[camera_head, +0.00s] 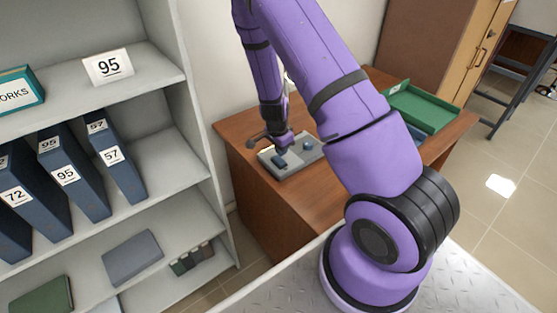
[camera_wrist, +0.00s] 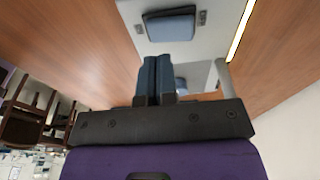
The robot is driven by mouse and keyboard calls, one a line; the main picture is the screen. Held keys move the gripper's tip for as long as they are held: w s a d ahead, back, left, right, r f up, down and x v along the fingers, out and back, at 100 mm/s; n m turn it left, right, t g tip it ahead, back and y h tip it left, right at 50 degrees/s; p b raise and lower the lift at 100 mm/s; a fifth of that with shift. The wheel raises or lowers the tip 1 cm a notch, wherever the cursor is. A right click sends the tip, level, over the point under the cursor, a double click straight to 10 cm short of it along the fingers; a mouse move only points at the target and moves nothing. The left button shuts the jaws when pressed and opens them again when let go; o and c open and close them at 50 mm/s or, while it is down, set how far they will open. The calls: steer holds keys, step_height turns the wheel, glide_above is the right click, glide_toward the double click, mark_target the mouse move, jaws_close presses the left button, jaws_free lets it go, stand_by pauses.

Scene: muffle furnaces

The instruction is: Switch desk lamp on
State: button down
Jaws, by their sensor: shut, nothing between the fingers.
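A grey control panel (camera_head: 302,160) with blue rocker switches lies on the wooden desk. One blue switch (camera_head: 280,161) is right at my gripper (camera_head: 281,152); another (camera_head: 307,145) is to its right. In the wrist view my gripper (camera_wrist: 157,62) has its two dark fingers together and empty, over the panel (camera_wrist: 213,45). One blue switch (camera_wrist: 171,24) shows beyond the fingertips, and another (camera_wrist: 180,85) is partly hidden behind the fingers. I cannot tell whether the fingertips touch a switch. No lamp head shows clearly; a pale post (camera_wrist: 222,75) stands beside the panel.
The desk (camera_head: 235,150) also bears a green tray (camera_head: 425,106) at its far right. A shelf unit (camera_head: 200,140) with blue binders stands close on the left. A bright strip (camera_wrist: 241,30) crosses the wrist view. Tiled floor (camera_head: 500,215) is open at right.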

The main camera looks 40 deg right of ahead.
step_height(320, 180, up, 8)
stand_by(1.0)
steer(key=shift+r, duration=0.1)
stand_by(0.4)
step_height(320, 180, up, 14)
steer(key=n+t+y, duration=0.2)
steer(key=n+y, duration=0.1)
steer(key=n, duration=0.1)
glide_above(281, 163)
steer(key=s+a, duration=0.2)
steer(key=a, duration=0.4)
steer(key=s+a+r+n, duration=0.4)
steer(key=s+r+n, duration=0.15)
steer(key=r, duration=0.55)
steer(key=s+a+r+n+t, duration=0.1)
steer(key=s+r+n, duration=0.3)
steer(key=s, duration=0.5)
steer(key=s+a+r+n+t+h, duration=0.1)
steer(key=s+r+n+t, duration=0.1)
steer(key=s+r+n, duration=0.2)
steer(key=s+r, duration=0.3)
steer(key=s, duration=0.3)
steer(key=shift+a+r, duration=0.2)
steer(key=shift+a, duration=0.15)
